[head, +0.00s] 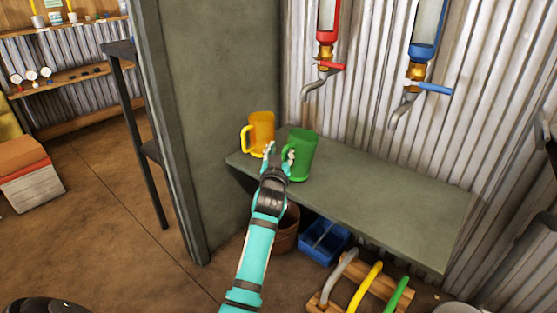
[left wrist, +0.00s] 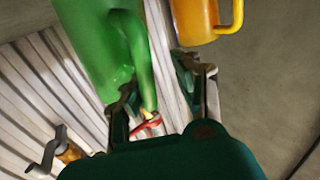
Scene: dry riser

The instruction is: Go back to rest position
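My left gripper (head: 279,154) reaches over the front edge of the grey-green shelf (head: 390,195), its two fingers spread. A green mug (head: 303,155) stands upright on the shelf, just right of the fingers. A yellow mug (head: 261,131) stands upright behind and to the left. In the left wrist view, the open fingers (left wrist: 163,98) are on either side of the lower part of the green mug's handle (left wrist: 138,55). I cannot tell whether they touch it. The yellow mug also shows at the top of that view (left wrist: 193,22). My right gripper is out of view.
A red-handled dispenser (head: 328,45) and a blue-handled dispenser (head: 424,60) hang on the corrugated wall above the shelf. Below are a blue bin (head: 323,242) and a wooden rack (head: 325,302) with coloured handles. A partition (head: 200,110) stands left of the shelf. Open floor lies further left.

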